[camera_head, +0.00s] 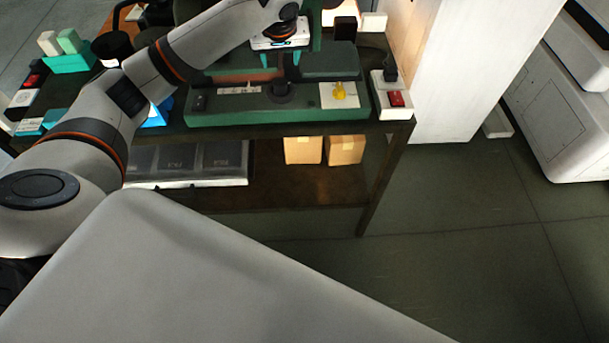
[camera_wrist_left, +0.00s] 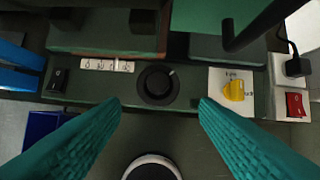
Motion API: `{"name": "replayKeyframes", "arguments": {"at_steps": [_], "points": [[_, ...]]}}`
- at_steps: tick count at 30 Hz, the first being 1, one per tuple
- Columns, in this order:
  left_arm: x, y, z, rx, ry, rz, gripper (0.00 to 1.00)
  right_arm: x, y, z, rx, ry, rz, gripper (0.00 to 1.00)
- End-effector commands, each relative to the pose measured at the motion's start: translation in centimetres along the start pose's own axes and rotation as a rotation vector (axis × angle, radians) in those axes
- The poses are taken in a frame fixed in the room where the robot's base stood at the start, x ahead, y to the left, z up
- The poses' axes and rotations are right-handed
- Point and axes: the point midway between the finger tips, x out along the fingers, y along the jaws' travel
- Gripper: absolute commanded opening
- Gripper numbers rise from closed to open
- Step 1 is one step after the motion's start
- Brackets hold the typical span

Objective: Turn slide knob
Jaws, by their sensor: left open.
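A round black knob (camera_head: 283,93) with a pale pointer mark sits on the front panel of the green machine. It also shows in the left wrist view (camera_wrist_left: 157,86). My left gripper (camera_head: 289,60), with teal fingers, is open and empty above the panel. In the left wrist view its fingertips (camera_wrist_left: 159,103) stand either side of the black knob, apart from it. A yellow knob (camera_wrist_left: 233,90) on a white plate lies to the right, also seen in the head view (camera_head: 339,91). The frames do not label which one is the slide knob. My right gripper is not in view.
A black rocker switch (camera_wrist_left: 58,81) and a white scale strip (camera_wrist_left: 107,65) lie left on the panel. A red switch box (camera_head: 396,100) stands at the right end. Cardboard boxes (camera_head: 303,150) sit on the lower shelf.

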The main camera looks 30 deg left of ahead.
Motion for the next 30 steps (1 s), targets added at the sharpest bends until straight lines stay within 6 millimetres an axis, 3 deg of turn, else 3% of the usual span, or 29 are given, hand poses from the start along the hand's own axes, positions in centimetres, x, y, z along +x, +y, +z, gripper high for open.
{"name": "replayKeyframes", "arguments": {"at_steps": [1, 12, 30], "points": [[1.0, -0.5, -1.5, 0.039, 0.017, -0.004, 0.55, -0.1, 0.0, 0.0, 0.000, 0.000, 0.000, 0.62], [3.5, -3.0, -8.1, 0.246, 0.043, -0.079, 0.55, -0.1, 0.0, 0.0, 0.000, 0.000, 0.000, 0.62], [5.7, -4.8, -19.8, 0.523, 0.074, -0.235, 0.55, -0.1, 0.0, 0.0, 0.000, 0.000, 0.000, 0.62]]}}
